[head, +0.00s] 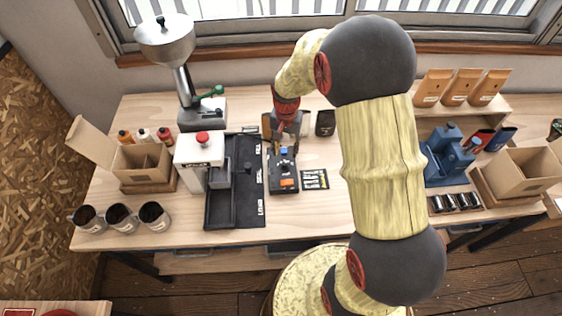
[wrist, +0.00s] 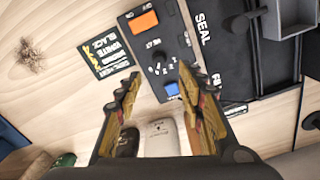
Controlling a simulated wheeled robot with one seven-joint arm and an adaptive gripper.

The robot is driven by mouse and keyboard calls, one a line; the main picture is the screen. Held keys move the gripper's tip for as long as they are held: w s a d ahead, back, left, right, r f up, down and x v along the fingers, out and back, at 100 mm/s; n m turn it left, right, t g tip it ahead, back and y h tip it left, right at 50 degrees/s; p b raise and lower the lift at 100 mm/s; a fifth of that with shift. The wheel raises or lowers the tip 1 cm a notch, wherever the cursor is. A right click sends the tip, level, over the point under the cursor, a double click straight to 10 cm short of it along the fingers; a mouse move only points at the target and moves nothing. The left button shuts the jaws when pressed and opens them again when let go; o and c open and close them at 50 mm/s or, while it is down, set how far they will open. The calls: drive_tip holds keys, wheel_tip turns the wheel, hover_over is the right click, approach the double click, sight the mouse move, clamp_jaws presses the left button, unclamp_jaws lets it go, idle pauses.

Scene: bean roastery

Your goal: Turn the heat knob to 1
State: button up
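The black control panel (head: 274,185) lies on the bench below my gripper (head: 285,136) in the head view. It has an orange switch (head: 289,183) and a blue part (head: 284,150). In the wrist view the panel (wrist: 182,41) shows the orange switch (wrist: 143,21), small white markings around the dark heat knob (wrist: 161,69), and the blue part (wrist: 172,89). The knob's pointer is too small to read. My gripper (wrist: 159,75) is open, with its fingers on either side of the knob area and nothing between them. I cannot tell its height above the panel.
A black label card (wrist: 108,57) lies beside the panel. A dark sealing mat (head: 252,193) and a white machine with a red button (head: 199,153) stand to the left in the head view. Paper bags (head: 433,88) and a blue device (head: 447,155) are on the right.

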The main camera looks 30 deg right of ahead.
sight(285, 164)
drive_tip(key=shift+s+f, duration=0.1)
drive_tip(key=shift+f, duration=0.4)
wheel_tip(285, 164, down, 7)
drive_tip(key=shift+b, duration=0.45)
drive_tip(key=shift+c, duration=1)
drive_tip(key=c, duration=0.8)
clamp_jaws()
